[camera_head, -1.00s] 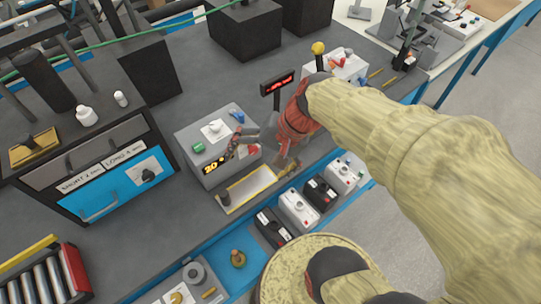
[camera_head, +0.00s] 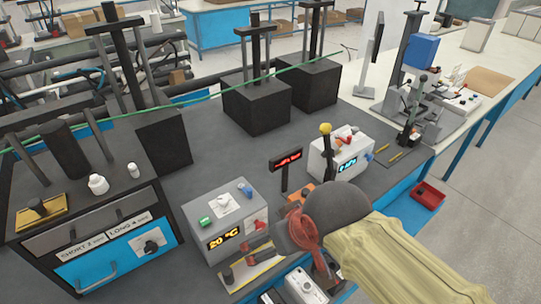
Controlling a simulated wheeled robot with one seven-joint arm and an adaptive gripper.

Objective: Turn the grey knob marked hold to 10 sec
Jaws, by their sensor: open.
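A grey box (camera_head: 226,222) with a yellow "20 °C" display stands left of my arm. On its top are a small dark knob on a white dial plate (camera_head: 223,203), a green button (camera_head: 205,222) and a blue knob (camera_head: 245,190); a red part (camera_head: 260,227) sits at its front right. The labels are too small to read, so I cannot tell which knob is marked hold.
A red-lit display on a post (camera_head: 286,160) and a white box with a blue display (camera_head: 340,155) stand behind my arm. A drawer cabinet (camera_head: 95,240) is at left. Black weighted stands (camera_head: 256,108) line the back. A yellow-edged tray (camera_head: 250,276) lies in front.

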